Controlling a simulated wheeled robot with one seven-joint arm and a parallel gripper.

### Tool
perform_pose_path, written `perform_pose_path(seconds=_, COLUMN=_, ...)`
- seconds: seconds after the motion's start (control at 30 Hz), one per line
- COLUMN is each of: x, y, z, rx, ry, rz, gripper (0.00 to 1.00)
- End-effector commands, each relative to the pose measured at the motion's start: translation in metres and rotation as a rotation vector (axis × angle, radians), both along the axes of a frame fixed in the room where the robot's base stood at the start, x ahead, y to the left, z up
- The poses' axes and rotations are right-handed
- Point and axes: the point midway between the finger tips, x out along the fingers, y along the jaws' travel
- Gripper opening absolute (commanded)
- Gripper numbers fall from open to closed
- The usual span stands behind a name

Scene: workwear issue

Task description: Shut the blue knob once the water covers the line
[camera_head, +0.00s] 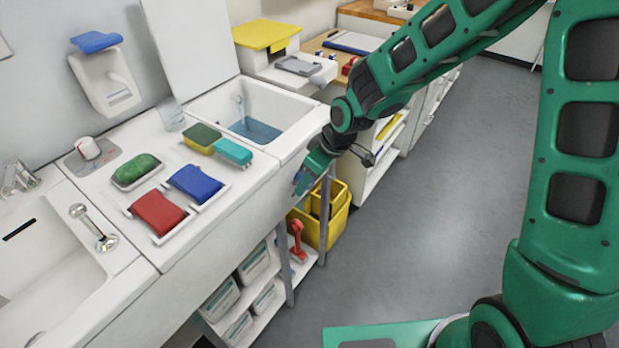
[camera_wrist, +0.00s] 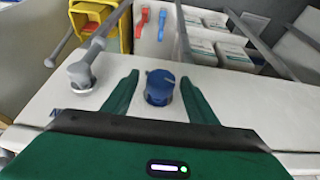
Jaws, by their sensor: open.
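The blue knob (camera_wrist: 159,84) sits on the white front panel in the wrist view, between the two green fingers of my gripper (camera_wrist: 160,78). The fingers are open, with a gap visible on each side of the knob. In the head view my gripper (camera_head: 304,182) is at the front of the right basin (camera_head: 297,134), and the knob is mostly hidden there. Blue water (camera_head: 257,131) lies in the bottom of that basin, with a pale streak above it. I see no line above the water.
A grey lever valve (camera_wrist: 82,72) stands left of the knob. Red and blue pads, sponges and a green brush (camera_head: 137,170) lie on the counter. A yellow bucket (camera_head: 338,218) stands below my gripper. Open floor lies to the right.

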Motion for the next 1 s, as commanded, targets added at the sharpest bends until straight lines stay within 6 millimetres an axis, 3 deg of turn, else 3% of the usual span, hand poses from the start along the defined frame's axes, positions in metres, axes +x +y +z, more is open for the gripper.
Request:
perform_pose_path(seconds=0.07, x=0.0000, y=-0.0001, z=0.0002, rx=0.000, ry=0.000, rz=0.000, gripper=0.53)
perform_pose_path(seconds=0.23, x=0.0001, y=-0.0003, z=0.0002, rx=0.000, ry=0.000, rz=-0.001, gripper=0.12)
perform_pose_path(seconds=0.67, x=0.0033, y=-0.0034, z=0.0003, rx=0.038, ry=0.048, rz=-0.007, gripper=0.12)
perform_pose_path(seconds=1.0, x=0.0084, y=-0.0077, z=-0.0018, rx=0.196, ry=0.249, rz=-0.012, gripper=0.12)
